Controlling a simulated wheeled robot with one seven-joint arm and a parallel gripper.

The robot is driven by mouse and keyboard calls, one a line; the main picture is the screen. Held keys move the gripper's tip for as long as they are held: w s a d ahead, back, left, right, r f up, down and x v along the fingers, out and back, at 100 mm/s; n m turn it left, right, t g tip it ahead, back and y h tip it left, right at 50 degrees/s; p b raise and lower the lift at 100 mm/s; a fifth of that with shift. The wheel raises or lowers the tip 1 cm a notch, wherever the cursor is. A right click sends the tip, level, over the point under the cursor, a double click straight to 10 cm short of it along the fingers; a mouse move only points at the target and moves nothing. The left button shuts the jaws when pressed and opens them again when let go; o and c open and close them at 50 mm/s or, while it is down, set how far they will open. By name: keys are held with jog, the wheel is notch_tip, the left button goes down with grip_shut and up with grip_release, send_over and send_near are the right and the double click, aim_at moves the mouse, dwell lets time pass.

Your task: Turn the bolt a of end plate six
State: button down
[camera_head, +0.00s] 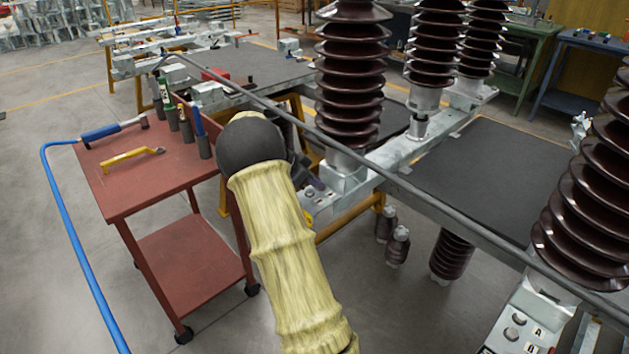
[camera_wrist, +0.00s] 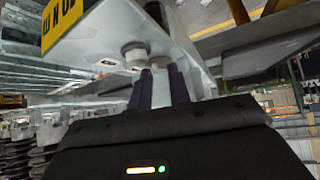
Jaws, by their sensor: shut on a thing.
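My gripper (camera_wrist: 161,75) is shut on a pale round bolt head (camera_wrist: 160,61) under a grey metal end plate (camera_wrist: 188,42), with its two dark purple fingers on either side. A second pale bolt head (camera_wrist: 134,55) is just left of the fingers. A yellow plate with black marks (camera_wrist: 65,17) is at the upper left; I cannot read its number for sure. In the head view my arm hides most of the gripper. A grey end plate (camera_head: 322,207) with small bolts shows just right of my wrist, at the foot of a brown insulator (camera_head: 352,85).
A red trolley (camera_head: 128,206) with a blue-hosed tool (camera_head: 100,133), a yellow tool (camera_head: 133,157) and several cylinders stands left of my arm. Another end plate with bolts (camera_head: 513,333) is at the lower right. A long grey rail (camera_head: 440,205) crosses the middle.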

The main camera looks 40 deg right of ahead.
jog(key=shift+f+n+t+b, duration=0.15)
jog(key=shift+n+t+b, duration=0.15)
jog(key=shift+b, duration=0.35)
